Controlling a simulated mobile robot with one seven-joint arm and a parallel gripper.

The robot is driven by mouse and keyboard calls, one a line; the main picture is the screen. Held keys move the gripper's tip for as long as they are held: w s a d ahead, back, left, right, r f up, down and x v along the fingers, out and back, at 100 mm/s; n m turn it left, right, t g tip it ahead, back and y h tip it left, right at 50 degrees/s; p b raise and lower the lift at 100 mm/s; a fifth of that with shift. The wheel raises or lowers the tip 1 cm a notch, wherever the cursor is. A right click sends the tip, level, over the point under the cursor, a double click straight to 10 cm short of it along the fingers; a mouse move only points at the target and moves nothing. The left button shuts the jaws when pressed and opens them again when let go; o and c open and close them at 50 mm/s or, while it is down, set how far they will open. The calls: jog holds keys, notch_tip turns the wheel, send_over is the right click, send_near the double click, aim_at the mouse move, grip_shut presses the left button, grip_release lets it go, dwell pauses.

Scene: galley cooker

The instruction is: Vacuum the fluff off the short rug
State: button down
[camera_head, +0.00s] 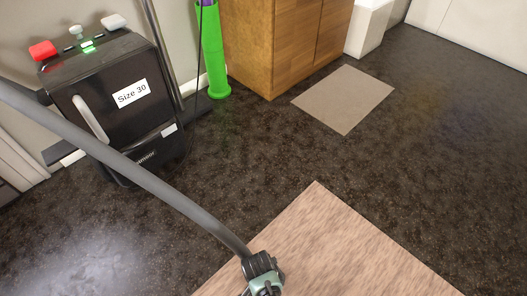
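Two rugs lie flat on the dark speckled floor. The smaller grey-beige rug (345,98) is in front of the wooden cabinet, with no fluff I can make out on it. The larger pinkish-beige rug (330,238) is cut off by the bottom edge. A black vacuum body (115,105) labelled "Size 30" stands at the left with a lit green light. A grey hose (150,183) runs from the left edge down to a dark ribbed collar and pale teal part (264,275) over the larger rug. My gripper's fingers cannot be made out there.
A wooden cabinet (285,40) stands at the top middle, with a bright green cylinder (213,60) beside it and a white box-shaped unit (369,27) to its right. A thin dark cord hangs near the cylinder. The floor at the right (440,140) is clear.

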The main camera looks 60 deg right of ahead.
jog(key=shift+w+a+p, duration=0.15)
jog(key=shift+a+p, duration=0.4)
jog(key=shift+a, duration=0.65)
jog(key=shift+s+d, duration=0.15)
jog(key=shift+d, duration=0.45)
jog(key=shift+s+d, duration=0.15)
jog(key=shift+d, duration=0.45)
jog(key=shift+w+a+r, duration=0.1)
jog(key=shift+w+a, duration=0.05)
jog(key=shift+a, duration=0.35)
jog(key=shift+s+d+b, duration=0.1)
jog(key=shift+s+d, duration=0.15)
jog(key=shift+d, duration=0.85)
jog(key=shift+s+d+b, duration=0.15)
jog(key=shift+s+d, duration=0.05)
jog(key=shift+d, duration=0.85)
jog(key=shift+s+d+b, duration=0.1)
jog(key=shift+s+d, duration=0.15)
jog(key=shift+d, duration=0.85)
jog(key=shift+s+d, duration=0.1)
jog(key=shift+d, duration=0.45)
jog(key=shift+a, duration=0.15)
